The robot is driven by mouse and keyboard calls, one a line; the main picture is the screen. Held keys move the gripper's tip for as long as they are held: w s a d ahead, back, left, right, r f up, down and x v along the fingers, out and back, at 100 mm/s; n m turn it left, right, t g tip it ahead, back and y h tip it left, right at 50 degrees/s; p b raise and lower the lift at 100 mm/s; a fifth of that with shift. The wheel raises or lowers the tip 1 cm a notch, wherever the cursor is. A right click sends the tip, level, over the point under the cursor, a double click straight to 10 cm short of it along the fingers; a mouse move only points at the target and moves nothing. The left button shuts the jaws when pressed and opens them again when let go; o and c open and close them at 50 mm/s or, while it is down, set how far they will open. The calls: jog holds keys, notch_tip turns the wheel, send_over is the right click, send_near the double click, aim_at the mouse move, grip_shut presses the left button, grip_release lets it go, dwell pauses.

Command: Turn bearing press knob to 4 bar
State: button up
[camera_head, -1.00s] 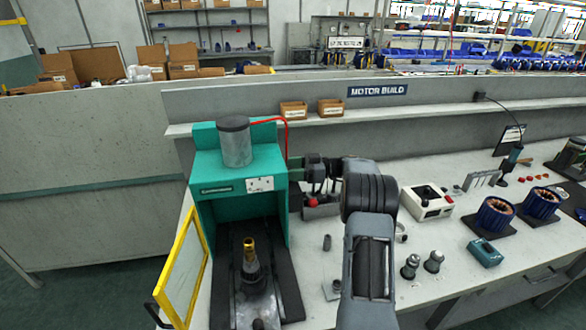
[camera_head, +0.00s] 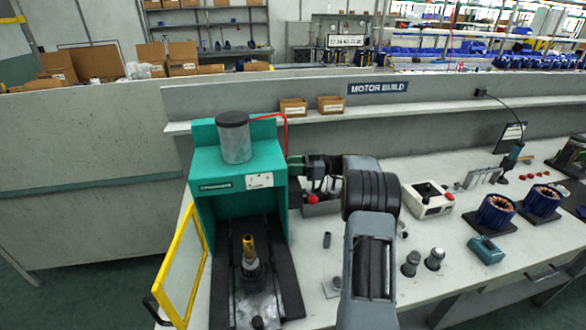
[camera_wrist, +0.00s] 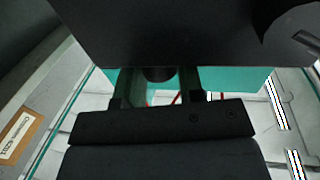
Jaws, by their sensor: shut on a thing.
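The teal bearing press (camera_head: 232,180) stands at the left of the bench with its yellow-framed guard (camera_head: 184,265) swung open. A brass-topped part stands upright on a shaft (camera_head: 249,262) inside it. My gripper (camera_head: 293,165) reaches the press's right side from the right. In the wrist view my gripper (camera_wrist: 160,82) has its two fingers on either side of a dark round knob (camera_wrist: 160,73) in front of the teal housing, shut on it. The knob is hidden in the head view, and no pressure reading or scale mark can be made out.
A red hose (camera_head: 287,130) runs down behind the press. A grey bin with a red ball-like thing (camera_head: 312,198) sits just below my wrist. A white box (camera_head: 427,200), grey cylindrical parts (camera_head: 411,263) and copper-wound stators (camera_head: 496,212) stand to the right.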

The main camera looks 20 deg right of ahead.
jog(key=shift+f+m+t+b, duration=0.3)
jog(key=shift+f+t+b, duration=0.15)
jog(key=shift+b, duration=0.45)
jog(key=m+t+h+b, duration=0.1)
jog(key=b, duration=0.2)
jog(key=shift+s+t, duration=0.1)
jog(key=shift+t, duration=0.15)
jog(key=shift+a+r+m+t+h+b, duration=0.1)
jog(key=shift+r+m+t+h+b, duration=0.4)
jog(key=shift+b, duration=0.45)
jog(key=o, duration=0.9)
jog(key=shift+s, duration=0.1)
jog(key=shift+b+v, duration=0.8)
jog(key=shift+v, duration=6.15)
